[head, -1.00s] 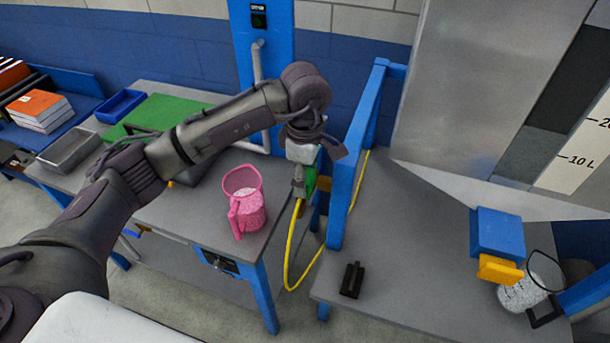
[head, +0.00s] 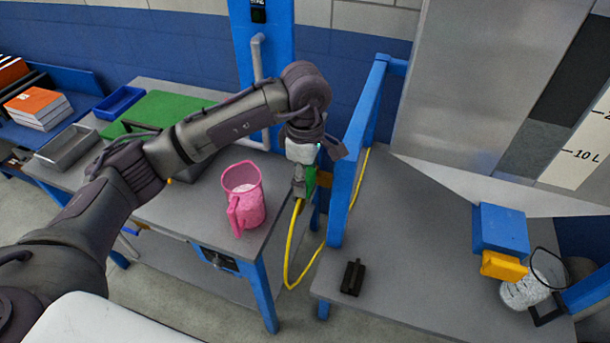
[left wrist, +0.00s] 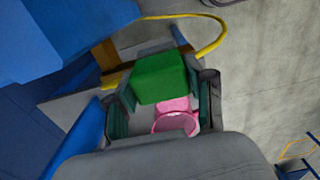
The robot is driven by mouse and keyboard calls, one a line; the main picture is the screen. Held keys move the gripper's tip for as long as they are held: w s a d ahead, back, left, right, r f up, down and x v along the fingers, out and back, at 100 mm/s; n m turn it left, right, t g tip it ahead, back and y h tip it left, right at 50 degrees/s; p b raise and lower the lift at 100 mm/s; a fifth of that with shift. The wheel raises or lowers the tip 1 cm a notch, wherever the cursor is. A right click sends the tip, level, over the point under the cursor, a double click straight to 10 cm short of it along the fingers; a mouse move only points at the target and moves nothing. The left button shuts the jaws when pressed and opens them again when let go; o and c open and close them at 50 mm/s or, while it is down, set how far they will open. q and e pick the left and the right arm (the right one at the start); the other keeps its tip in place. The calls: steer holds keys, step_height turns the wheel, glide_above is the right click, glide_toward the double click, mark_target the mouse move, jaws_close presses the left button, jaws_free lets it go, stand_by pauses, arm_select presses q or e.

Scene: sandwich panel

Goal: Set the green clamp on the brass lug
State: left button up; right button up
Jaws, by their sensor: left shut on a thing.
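My left gripper (head: 301,184) is shut on the green clamp (head: 309,182), beside the blue upright at the table's right end. In the left wrist view the green clamp (left wrist: 160,77) sits between the fingers of the left gripper (left wrist: 163,100). A brownish-gold piece that looks like the brass lug (left wrist: 104,56) shows just beyond the clamp, against the blue post. I cannot tell whether clamp and lug touch. In the head view the lug is mostly hidden behind the gripper and clamp. My right gripper is not in view.
A yellow cable (head: 287,264) hangs in a loop below the gripper. A pink jug (head: 246,203) stands on the left table nearby. The blue upright frame (head: 345,190) borders the right table, which holds a black block (head: 352,277) and a glass jug (head: 525,292).

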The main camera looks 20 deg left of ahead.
arm_select(q)
steer(key=shift+f+b, duration=0.3)
steer(key=shift+f, duration=0.05)
steer(key=o, duration=1.4)
steer(key=shift+c, duration=0.2)
steer(key=shift+r, duration=0.1)
